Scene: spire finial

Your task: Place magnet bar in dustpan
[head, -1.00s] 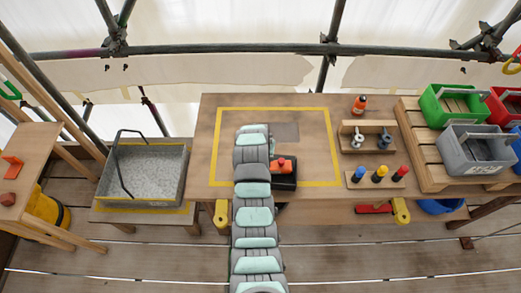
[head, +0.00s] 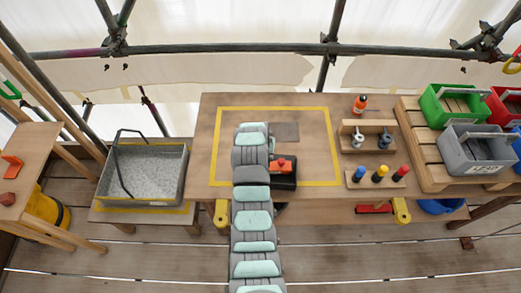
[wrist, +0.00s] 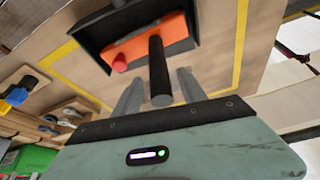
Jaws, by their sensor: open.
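The orange magnet bar (wrist: 140,45), with a red knob, lies in the black dustpan (wrist: 92,35) in the wrist view. A black cylindrical handle (wrist: 158,75) stands out from the bar toward the wrist camera. My gripper (wrist: 158,92) is open, with one finger on each side of this handle; contact is not clear. In the head view the magnet bar (head: 285,166) and the dustpan (head: 284,183) show just right of my arm, on the table near its front edge. My arm hides their left part and my gripper there.
A yellow taped square (head: 333,140) marks the wooden table, with a dark flat patch (head: 285,132) inside. To the right are a rack with spools (head: 368,130), several colored markers (head: 378,174) and bins (head: 478,152). A grey tray with a handle (head: 143,175) stands left.

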